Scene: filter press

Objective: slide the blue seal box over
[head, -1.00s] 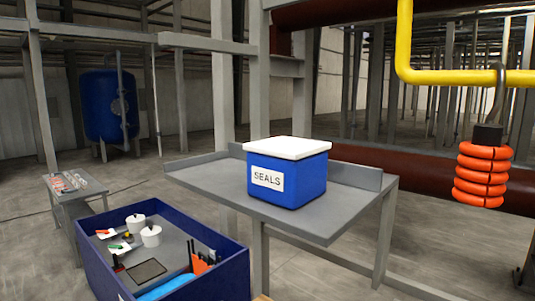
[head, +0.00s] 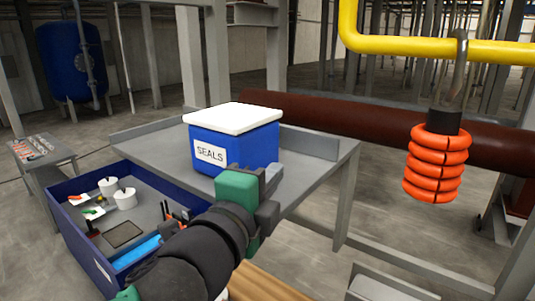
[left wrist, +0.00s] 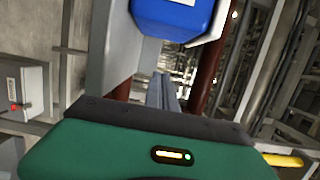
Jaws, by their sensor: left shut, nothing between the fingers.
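The blue seal box (head: 230,148) has a white lid and a "SEALS" label on its front. It sits on the grey shelf table (head: 318,176). In the left wrist view the box (left wrist: 172,14) shows at the top edge, partly cut off. My left gripper (head: 268,182), green and grey, is in front of the box's lower right part and overlaps it in the head view. It is shut and empty. I cannot tell whether it touches the box. My right gripper is not in view.
A blue bin (head: 80,252) with white pots and tools stands at the left. Orange rings (head: 436,163) hang from a hook at the right, below a yellow pipe (head: 440,48). Bare shelf lies right of the box.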

